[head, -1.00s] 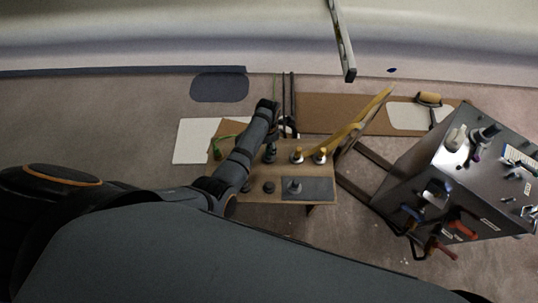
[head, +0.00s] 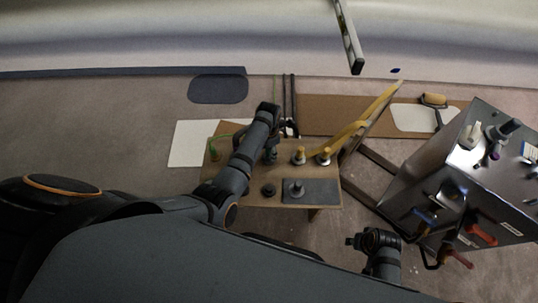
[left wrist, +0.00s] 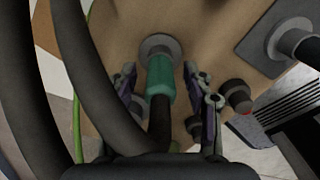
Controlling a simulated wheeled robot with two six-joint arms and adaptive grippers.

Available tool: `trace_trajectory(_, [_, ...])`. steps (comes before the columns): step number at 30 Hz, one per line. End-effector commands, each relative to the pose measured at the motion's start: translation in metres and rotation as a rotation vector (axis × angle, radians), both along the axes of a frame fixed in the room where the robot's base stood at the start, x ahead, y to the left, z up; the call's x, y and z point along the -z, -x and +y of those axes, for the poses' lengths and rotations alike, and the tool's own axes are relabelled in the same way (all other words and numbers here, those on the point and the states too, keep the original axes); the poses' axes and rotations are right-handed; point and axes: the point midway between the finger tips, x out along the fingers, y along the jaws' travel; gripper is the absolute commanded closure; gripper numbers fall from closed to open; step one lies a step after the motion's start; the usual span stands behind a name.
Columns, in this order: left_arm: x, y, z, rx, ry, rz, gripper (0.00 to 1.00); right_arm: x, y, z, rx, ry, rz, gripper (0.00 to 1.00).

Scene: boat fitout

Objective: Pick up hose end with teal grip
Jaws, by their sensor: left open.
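The hose end with teal grip (left wrist: 160,76) stands on a round grey fitting on a wooden board (left wrist: 205,25), with its black hose running down toward my left gripper. In the head view the teal hose end (head: 271,156) is small, beside my left arm. My left gripper (left wrist: 158,70) is open, with one finger on each side of the teal grip; gaps show between the fingers and the grip. In the head view the left gripper (head: 289,129) is partly hidden by its own wrist. Part of my right arm shows at lower right; its jaws are unclear.
A dark knob (left wrist: 237,95) is close to the right finger. A metal cabinet with valves (head: 465,180) stands at right.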

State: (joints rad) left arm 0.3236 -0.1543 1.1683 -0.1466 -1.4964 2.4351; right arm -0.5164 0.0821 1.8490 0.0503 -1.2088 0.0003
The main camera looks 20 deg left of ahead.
Motion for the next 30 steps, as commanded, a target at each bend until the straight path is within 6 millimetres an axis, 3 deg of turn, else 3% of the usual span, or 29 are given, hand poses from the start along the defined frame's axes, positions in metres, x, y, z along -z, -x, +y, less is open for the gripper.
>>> trace_trajectory(8, [0.0006, 0.0001, -0.0001, 0.0, 0.0, 0.0, 0.49, -0.0051, -0.0006, 0.0011, -0.001, -0.002, 0.001, 0.6])
trace_trajectory(20, [0.0007, 0.0001, -0.0001, 0.0, 0.0, 0.0, 1.0, -0.0048, -0.0007, 0.0011, 0.0, -0.002, 0.0, 0.6])
trace_trajectory(30, [-0.0007, 0.0, 0.0001, 0.0, 0.0, 0.0, 1.0, -0.0059, -0.0016, 0.0011, 0.0, -0.002, -0.004, 0.6])
